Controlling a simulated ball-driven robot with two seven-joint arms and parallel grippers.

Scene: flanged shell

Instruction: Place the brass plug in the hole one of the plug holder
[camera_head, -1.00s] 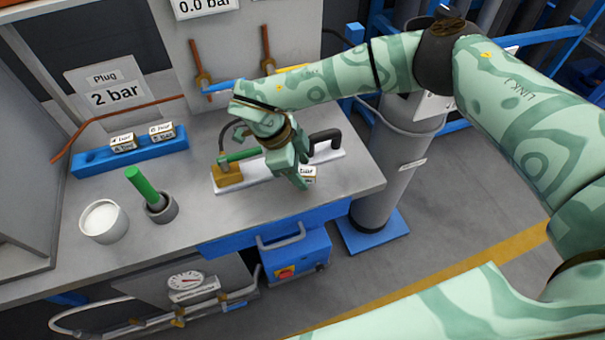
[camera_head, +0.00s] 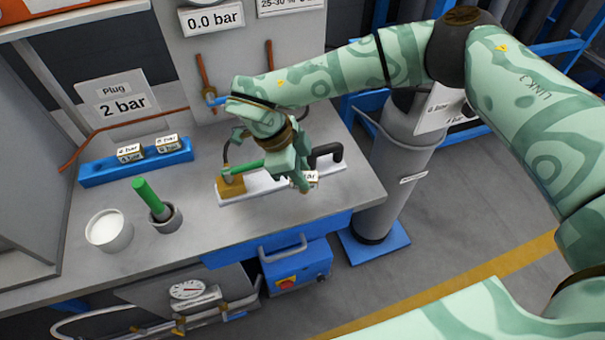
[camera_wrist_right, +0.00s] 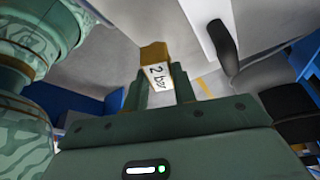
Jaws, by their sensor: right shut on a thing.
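My right gripper (camera_head: 303,184) is shut on the brass plug, above the white rail on the bench. In the right wrist view the brass plug (camera_wrist_right: 154,53) sits between the two fingers of this gripper (camera_wrist_right: 161,92), with a white "2 bar" label facing the camera. In the head view the fingers hide most of the plug. The blue plug holder (camera_head: 98,175) lies at the back left of the bench, well apart from the gripper. Two labelled plugs (camera_head: 148,147) stand at its right part. Its left part looks empty, but its holes are not clear. My left gripper is out of view.
The white rail (camera_head: 258,190) carries a brass block (camera_head: 230,185), a green handle and a black handle (camera_head: 328,153). A white cup (camera_head: 108,232) and a grey pot (camera_head: 166,218) with a green-handled tool stand front left.

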